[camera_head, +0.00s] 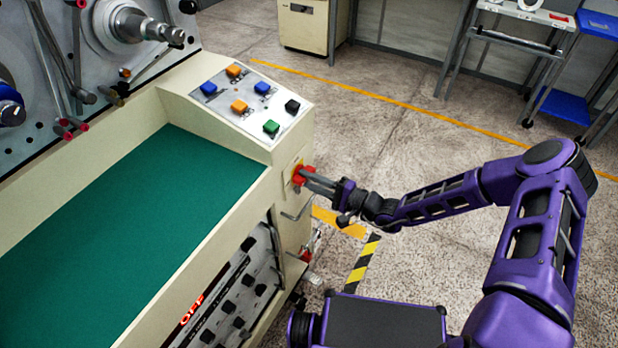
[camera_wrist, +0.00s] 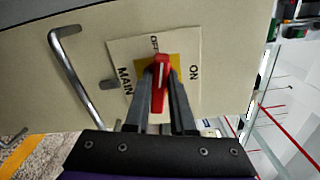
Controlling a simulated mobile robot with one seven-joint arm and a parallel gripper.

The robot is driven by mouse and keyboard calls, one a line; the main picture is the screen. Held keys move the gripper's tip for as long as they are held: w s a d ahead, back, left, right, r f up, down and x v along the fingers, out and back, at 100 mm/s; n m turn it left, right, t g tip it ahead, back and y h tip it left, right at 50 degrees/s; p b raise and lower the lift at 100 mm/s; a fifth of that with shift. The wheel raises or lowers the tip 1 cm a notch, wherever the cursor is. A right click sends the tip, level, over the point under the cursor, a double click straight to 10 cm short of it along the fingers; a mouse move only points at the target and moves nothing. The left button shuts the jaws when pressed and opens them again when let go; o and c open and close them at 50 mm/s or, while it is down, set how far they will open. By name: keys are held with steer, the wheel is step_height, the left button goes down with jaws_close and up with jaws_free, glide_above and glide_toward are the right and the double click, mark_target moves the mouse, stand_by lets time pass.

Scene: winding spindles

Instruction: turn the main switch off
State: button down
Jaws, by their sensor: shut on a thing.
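The main switch is a red handle (camera_wrist: 161,84) on a yellow square, on a pale plate marked MAIN, OFF and ON. In the wrist view OFF is above the handle and ON is to its right. The handle's white line runs up the picture, roughly toward OFF. My gripper (camera_wrist: 161,76) has one finger on each side of the handle and is shut on it. In the head view the red switch (camera_head: 299,175) is on the machine's end face, partly hidden by my gripper (camera_head: 312,181).
A sloping panel (camera_head: 262,103) with coloured buttons sits above the switch. A metal bar handle (camera_wrist: 76,78) sticks out beside the switch plate. The machine's green bed (camera_head: 130,220) lies left. Open floor (camera_head: 400,130) lies behind my arm, with a table farther back.

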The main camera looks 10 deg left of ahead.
steer(key=shift+f+n, duration=0.15)
steer(key=shift+n, duration=1.35)
steer(key=c, duration=0.8)
jaws_free()
steer(key=shift+o, duration=0.2)
steer(key=v, duration=1.7)
steer(key=shift+s+d, duration=0.15)
steer(key=shift+d, duration=0.05)
steer(key=shift+f, duration=0.1)
